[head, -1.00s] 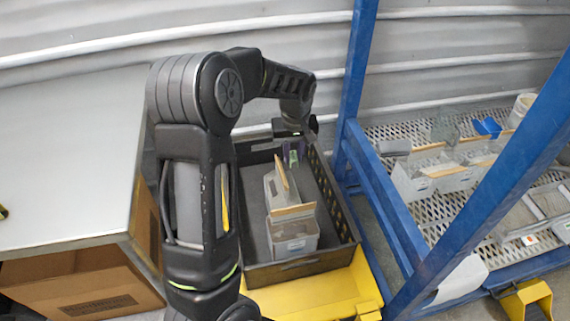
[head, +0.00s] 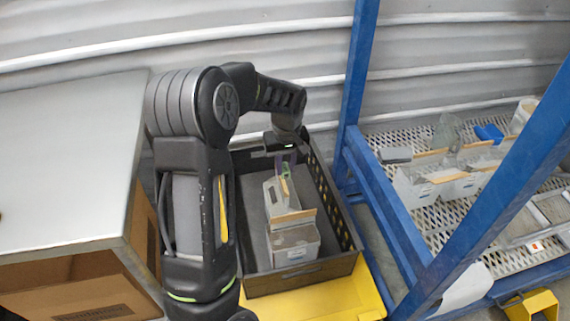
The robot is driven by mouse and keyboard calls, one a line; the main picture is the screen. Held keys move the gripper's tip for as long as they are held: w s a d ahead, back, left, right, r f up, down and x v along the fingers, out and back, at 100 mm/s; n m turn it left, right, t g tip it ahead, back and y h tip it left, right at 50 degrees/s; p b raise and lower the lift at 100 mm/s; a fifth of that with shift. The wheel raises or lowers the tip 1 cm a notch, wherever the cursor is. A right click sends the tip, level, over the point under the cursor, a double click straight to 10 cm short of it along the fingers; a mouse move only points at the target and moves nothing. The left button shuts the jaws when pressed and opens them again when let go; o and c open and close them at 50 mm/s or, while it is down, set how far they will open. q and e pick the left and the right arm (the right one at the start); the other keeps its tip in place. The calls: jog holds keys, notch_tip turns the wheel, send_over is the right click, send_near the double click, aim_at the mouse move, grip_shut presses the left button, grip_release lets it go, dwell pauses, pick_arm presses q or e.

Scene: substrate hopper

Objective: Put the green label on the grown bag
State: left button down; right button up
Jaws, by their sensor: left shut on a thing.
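My left gripper (head: 283,158) reaches down into the far end of a dark crate and is shut on a small green piece, the green label (head: 286,169), seen only as a sliver. In the crate, just nearer than the gripper, are pale translucent bags with wooden strips: a far bag (head: 271,200) and a near bag (head: 296,246). The label is close to the far bag; I cannot tell whether they touch. Which bag is the grown one cannot be told from here. My right gripper is not in view.
The dark crate (head: 345,212) stands on a yellow base (head: 325,302). To the right, a blue-framed rack (head: 395,215) has a mesh shelf with several more bags and a blue item (head: 489,133). A grey-topped table (head: 65,165) with a cardboard box (head: 75,285) is at left.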

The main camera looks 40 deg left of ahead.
pick_arm(q)
jog(key=shift+f+b, duration=2.1)
jog(key=shift+f, duration=1.3)
jog(key=c, duration=1.2)
grip_release()
jog(key=shift+o, duration=0.4)
jog(key=o, duration=0.5)
jog(key=shift+r, duration=0.15)
jog(key=shift+r+p, duration=2.6)
jog(key=shift+r, duration=0.8)
